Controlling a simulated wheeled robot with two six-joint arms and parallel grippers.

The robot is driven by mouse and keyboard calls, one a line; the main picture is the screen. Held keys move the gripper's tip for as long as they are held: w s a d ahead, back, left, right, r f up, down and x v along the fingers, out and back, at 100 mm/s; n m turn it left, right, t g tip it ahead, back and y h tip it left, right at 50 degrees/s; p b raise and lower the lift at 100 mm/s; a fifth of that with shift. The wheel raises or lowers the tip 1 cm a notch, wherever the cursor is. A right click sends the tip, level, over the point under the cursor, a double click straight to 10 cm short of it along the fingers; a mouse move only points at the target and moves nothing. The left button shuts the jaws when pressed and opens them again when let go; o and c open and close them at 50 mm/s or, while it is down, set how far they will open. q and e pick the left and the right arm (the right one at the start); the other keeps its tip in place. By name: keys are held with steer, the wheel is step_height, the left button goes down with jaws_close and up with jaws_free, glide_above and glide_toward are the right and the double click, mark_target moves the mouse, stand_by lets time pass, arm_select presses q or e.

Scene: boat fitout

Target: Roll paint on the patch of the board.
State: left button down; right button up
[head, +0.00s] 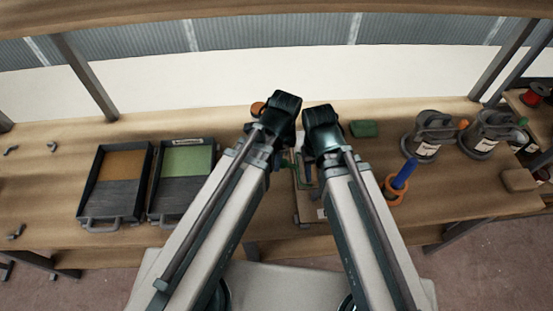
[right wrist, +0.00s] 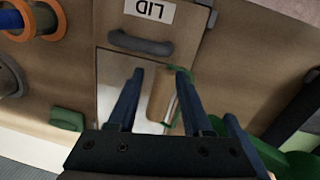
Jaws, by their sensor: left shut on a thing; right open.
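The board (head: 309,211) lies on the bench under my two arms, mostly hidden in the head view. In the right wrist view its pale patch (right wrist: 112,75) shows behind my right fingers. A paint roller with a tan sleeve (right wrist: 160,95) and green frame is over the patch's side; I cannot tell whether it touches. My left gripper (head: 276,160) is shut, apparently on the roller's green handle (right wrist: 290,160), though the grip is partly hidden. My right gripper (head: 308,172) is open and empty above the patch; its fingers (right wrist: 158,95) show a gap.
Two dark trays stand at left, one with orange paint (head: 122,164), one with green (head: 188,159). A green block (head: 363,129), an orange-ringed blue tool (head: 404,174) and grey cans (head: 426,140) are at right.

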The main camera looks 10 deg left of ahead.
arm_select(q)
step_height(320, 180, up, 6)
steer(key=p, duration=0.4)
steer(key=shift+f+p, duration=0.15)
steer(key=shift+p, duration=0.2)
steer(key=shift+f, duration=0.1)
stand_by(0.9)
